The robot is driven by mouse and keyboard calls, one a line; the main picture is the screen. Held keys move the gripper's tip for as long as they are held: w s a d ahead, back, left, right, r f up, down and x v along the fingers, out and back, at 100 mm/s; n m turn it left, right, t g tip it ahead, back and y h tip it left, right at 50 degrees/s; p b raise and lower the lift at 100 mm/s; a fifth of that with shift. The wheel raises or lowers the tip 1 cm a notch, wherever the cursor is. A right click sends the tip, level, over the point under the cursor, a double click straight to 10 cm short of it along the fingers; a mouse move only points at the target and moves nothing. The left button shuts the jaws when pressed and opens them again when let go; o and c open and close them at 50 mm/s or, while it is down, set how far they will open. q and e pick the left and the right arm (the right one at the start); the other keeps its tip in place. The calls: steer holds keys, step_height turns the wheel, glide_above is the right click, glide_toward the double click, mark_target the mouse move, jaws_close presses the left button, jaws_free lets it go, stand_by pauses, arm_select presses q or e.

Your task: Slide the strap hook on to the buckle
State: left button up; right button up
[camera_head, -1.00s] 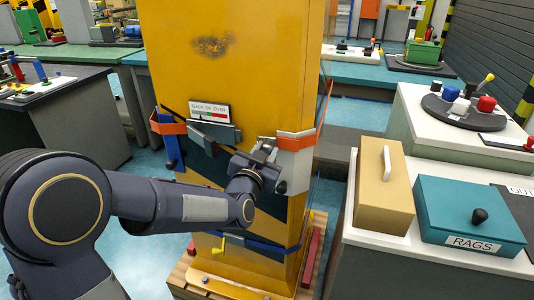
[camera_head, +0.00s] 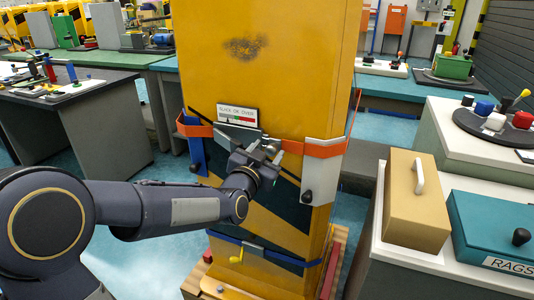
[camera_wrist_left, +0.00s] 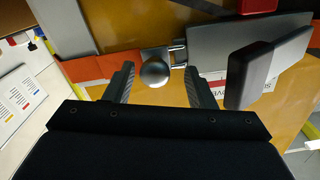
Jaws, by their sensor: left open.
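An orange strap (camera_head: 325,149) runs around a tall yellow block (camera_head: 270,65). A grey buckle plate (camera_head: 236,136) sits on its front face, under a small gauge sign, and also shows in the left wrist view (camera_wrist_left: 215,45) with a black-handled lever (camera_wrist_left: 248,72). My left gripper (camera_head: 268,151) is just right of the buckle. In the left wrist view its two fingers (camera_wrist_left: 160,88) are apart, with a round knob (camera_wrist_left: 155,73) on a small metal plate, seemingly the strap hook, between them. The plate's edge appears close to the buckle; whether they engage is unclear. My right gripper is out of view.
A white-and-grey bracket (camera_head: 308,180) is on the block's right corner and a blue one (camera_head: 197,155) on its left. A lower blue strap (camera_head: 280,255) circles the block. A side bench holds a tan box (camera_head: 415,205) and a teal rags box (camera_head: 495,235).

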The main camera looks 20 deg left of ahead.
arm_select(q)
steer(key=s, duration=0.8)
steer(key=shift+p, duration=0.3)
steer(key=shift+w+a, duration=0.1)
steer(key=s+d+f+n+g+h, duration=0.15)
steer(key=s+f+g, duration=0.25)
steer(key=s, duration=0.5)
steer(key=s+f+n+g+h, duration=0.15)
steer(key=s+f+g, duration=0.25)
steer(key=s, duration=0.5)
steer(key=s+f+n+g, duration=0.2)
steer(key=s+f+g, duration=0.2)
steer(key=s, duration=0.4)
step_height(320, 180, up, 16)
steer(key=p, duration=1.6)
steer(key=shift+s+d, duration=0.25)
